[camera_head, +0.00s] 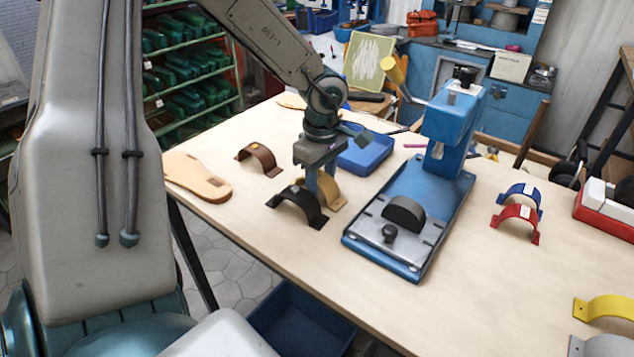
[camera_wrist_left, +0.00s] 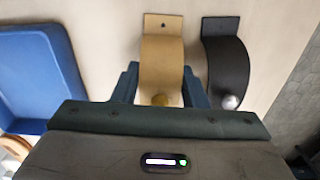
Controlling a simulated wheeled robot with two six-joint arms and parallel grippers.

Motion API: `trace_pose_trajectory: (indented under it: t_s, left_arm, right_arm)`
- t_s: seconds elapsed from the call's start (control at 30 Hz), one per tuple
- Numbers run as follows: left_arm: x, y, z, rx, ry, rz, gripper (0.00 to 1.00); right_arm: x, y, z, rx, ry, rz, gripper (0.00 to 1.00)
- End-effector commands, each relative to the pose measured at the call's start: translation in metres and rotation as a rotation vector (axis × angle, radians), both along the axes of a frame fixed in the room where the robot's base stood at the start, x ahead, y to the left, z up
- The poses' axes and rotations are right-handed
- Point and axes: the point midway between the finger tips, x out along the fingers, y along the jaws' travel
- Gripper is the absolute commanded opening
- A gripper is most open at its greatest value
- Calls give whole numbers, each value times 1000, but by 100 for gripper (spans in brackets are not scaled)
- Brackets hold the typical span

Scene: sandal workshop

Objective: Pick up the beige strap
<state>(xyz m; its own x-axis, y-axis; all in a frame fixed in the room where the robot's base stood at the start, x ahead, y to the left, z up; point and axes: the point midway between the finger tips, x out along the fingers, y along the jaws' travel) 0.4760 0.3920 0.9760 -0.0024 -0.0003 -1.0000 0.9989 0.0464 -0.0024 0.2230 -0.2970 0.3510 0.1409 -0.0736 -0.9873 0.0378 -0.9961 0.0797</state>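The beige strap (camera_head: 333,194) is an arched band on the table, beside the black strap (camera_head: 303,204). In the left wrist view the beige strap (camera_wrist_left: 162,60) lies between the two fingers of my left gripper (camera_wrist_left: 161,84), one finger along each side. In the head view my left gripper (camera_head: 319,180) points down over the beige strap and hides part of it. The finger gaps are too small to tell whether it is gripped. The strap looks level with the table. The black strap (camera_wrist_left: 226,62) is just to the right in the wrist view. My right gripper is out of view.
A blue tray (camera_head: 366,152) lies close behind the gripper, with a blue press (camera_head: 420,200) to the right. A brown strap (camera_head: 262,158) and a tan sole (camera_head: 195,178) are on the left. Blue (camera_head: 521,198) and red (camera_head: 518,217) straps lie further right. The front table middle is clear.

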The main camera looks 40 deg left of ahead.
Motion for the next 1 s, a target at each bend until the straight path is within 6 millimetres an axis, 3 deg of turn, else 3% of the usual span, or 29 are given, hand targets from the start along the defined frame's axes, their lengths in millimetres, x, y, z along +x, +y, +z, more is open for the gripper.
trace_pose_trajectory:
  t_s: [0.17,0.3,0.33,0.77,1.0]
  left_arm:
    - [0,0,0,0,0,0,39]
    - [0,0,0,0,0,0,16]
    - [0,0,0,0,0,0,14]
    - [1,0,8,0,-3,1,14]
    - [2,0,49,1,-8,2,14]
  right_arm:
    - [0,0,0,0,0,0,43]
    - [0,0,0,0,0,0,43]
    - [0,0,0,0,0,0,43]
    - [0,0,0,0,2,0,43]
    - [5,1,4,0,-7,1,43]
